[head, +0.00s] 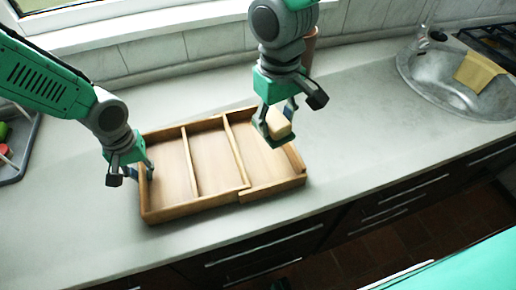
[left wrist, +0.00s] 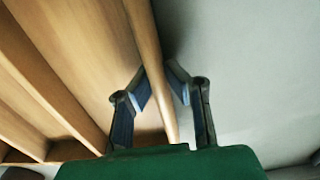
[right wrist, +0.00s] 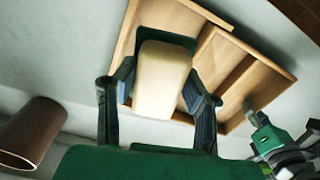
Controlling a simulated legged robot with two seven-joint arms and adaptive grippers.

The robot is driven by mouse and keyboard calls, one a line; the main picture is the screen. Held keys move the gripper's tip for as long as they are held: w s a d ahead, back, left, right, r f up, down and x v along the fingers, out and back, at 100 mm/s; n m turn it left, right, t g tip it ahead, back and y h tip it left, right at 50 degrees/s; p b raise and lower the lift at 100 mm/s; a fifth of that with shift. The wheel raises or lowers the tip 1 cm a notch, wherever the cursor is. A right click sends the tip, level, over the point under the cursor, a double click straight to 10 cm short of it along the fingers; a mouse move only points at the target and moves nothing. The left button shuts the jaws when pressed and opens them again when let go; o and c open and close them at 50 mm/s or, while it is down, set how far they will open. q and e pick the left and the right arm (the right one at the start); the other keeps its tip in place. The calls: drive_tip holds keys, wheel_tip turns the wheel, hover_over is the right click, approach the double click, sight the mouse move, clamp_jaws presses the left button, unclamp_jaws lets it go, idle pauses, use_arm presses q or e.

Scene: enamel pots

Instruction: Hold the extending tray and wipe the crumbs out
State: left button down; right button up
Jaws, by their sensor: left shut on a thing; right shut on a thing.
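The wooden extending tray (head: 176,212) lies on the counter with several compartments. My left gripper (head: 148,172) is at its left end, and in the left wrist view its fingers (left wrist: 160,85) are shut on the tray's end wall (left wrist: 146,50). My right gripper (head: 280,122) is above the tray's right part, shut on a pale sponge-like block (head: 278,124). The block (right wrist: 163,78) shows between the fingers in the right wrist view, held above the tray (right wrist: 225,60). I cannot make out any crumbs in the tray.
A brown cylindrical pot (right wrist: 32,130) stands behind the tray, partly hidden by my right arm in the head view. A sink (head: 445,85) with a yellow cloth (head: 478,71) is at the right. A grey dish rack (head: 22,150) is at the far left. The counter right of the tray is clear.

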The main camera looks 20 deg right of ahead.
use_arm(q)
drive_tip(key=shift+d, duration=0.1)
use_arm(e)
drive_tip(key=d, duration=0.9)
drive_tip(key=shift+d, duration=0.3)
use_arm(q)
drive_tip(key=c, duration=1.7)
unclamp_jaws()
drive_tip(key=shift+r, duration=0.1)
use_arm(e)
drive_tip(key=shift+r, duration=0.1)
